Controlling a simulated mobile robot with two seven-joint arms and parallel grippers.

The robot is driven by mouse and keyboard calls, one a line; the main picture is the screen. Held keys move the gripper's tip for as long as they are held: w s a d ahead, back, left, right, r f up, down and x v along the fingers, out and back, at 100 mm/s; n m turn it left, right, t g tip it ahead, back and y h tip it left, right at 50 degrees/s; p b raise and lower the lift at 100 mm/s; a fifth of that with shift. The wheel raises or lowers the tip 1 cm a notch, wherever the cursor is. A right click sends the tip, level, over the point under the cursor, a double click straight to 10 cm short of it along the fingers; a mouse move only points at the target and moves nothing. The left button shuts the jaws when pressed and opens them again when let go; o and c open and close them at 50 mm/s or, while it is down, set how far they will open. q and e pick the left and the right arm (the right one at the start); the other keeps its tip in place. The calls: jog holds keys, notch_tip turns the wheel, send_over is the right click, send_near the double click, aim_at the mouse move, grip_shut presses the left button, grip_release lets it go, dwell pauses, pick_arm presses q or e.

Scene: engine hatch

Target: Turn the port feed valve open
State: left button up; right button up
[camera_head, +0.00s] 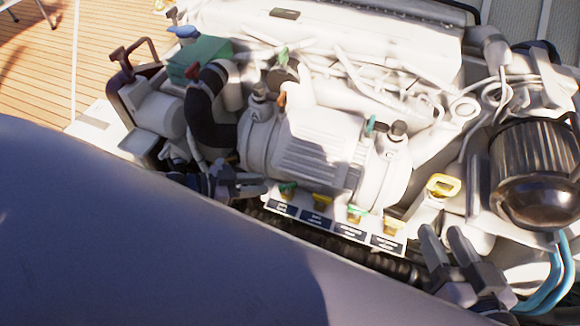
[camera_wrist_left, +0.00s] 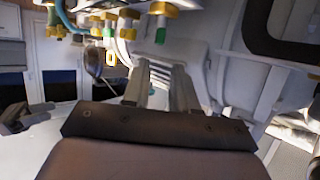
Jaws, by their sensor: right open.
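Several small valves with green and yellow handles stand in a row on a white panel (camera_head: 338,234) with dark label plates, in front of the white engine. The label text is too small to read, so I cannot tell which is the port feed valve. The leftmost valve (camera_head: 288,189) has a green handle. My left gripper (camera_head: 252,184) is just left of it, apart from it, with nothing between the fingers. In the left wrist view, its fingers (camera_wrist_left: 161,92) stand apart, and valves show at the top. My right gripper (camera_head: 447,238) is open and empty, right of the row.
The white engine (camera_head: 315,145) fills the space behind the valves. A yellow ring handle (camera_head: 443,186) stands above my right gripper. A dark round filter (camera_head: 538,165) and blue hoses (camera_head: 551,285) are at the right. My own arm covers the lower left.

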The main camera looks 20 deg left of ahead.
aim_at(282, 186)
pick_arm(q)
jog(key=b+x, duration=0.1)
jog(key=x, duration=0.1)
jog(key=b+x, duration=0.1)
jog(key=x, duration=0.1)
jog(key=f+b+x, duration=0.1)
jog(key=x, duration=0.1)
jog(key=shift+s+f, duration=0.15)
jog(key=shift+s, duration=0.1)
jog(key=shift+w+d, duration=0.35)
pick_arm(e)
jog(key=shift+s+d+n+t+h, duration=0.15)
jog(key=shift+d+n+t, duration=0.15)
jog(key=shift+d, duration=0.1)
jog(key=shift+s+d+n+t+h, duration=0.1)
jog(key=shift+d+n+t+h, duration=0.1)
jog(key=shift+d+t, duration=0.15)
pick_arm(q)
jog(key=shift+c, duration=0.2)
grip_shut()
